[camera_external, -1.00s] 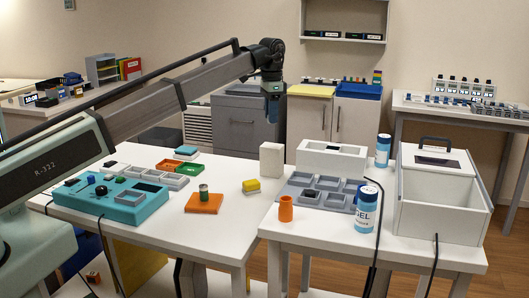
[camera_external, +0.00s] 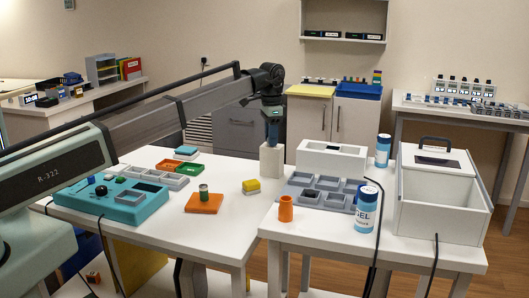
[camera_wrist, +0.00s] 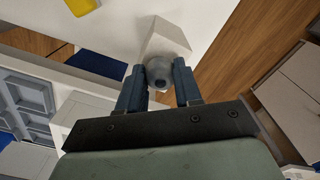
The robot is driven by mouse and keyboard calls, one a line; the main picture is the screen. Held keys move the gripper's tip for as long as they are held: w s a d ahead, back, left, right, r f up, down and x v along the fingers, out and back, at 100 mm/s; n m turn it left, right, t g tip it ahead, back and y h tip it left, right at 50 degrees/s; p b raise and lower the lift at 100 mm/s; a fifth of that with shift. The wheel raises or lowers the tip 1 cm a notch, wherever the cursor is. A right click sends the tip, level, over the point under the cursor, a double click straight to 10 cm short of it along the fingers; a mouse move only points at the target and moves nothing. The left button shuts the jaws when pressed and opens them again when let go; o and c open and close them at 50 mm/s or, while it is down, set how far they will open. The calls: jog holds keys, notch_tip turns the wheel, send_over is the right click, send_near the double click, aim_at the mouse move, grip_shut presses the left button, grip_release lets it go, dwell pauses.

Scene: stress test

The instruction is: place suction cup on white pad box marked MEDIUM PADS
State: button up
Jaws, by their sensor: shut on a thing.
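A tall white box (camera_external: 271,164) stands near the back right edge of the left table; no marking on it can be read. My gripper (camera_external: 272,140) is right over its top, fingers pointing down. In the wrist view, my gripper (camera_wrist: 159,76) is shut on a grey, round suction cup (camera_wrist: 159,70) with a dark centre. The white box shows just beyond the cup in the wrist view (camera_wrist: 170,38). The cup is hidden or too small to make out in the external view. I cannot tell whether it touches the box top.
A white open-topped box (camera_external: 332,160) and a grey compartment tray (camera_external: 300,180) stand to the right, with a blue-white gel bottle (camera_external: 367,210) and an orange cup (camera_external: 286,208). The tabletop between is clear.

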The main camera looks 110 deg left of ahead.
jog(key=o, duration=1)
jog(key=shift+f, duration=0.1)
notch_tip(320, 180, up, 12)
dwell(0.5)
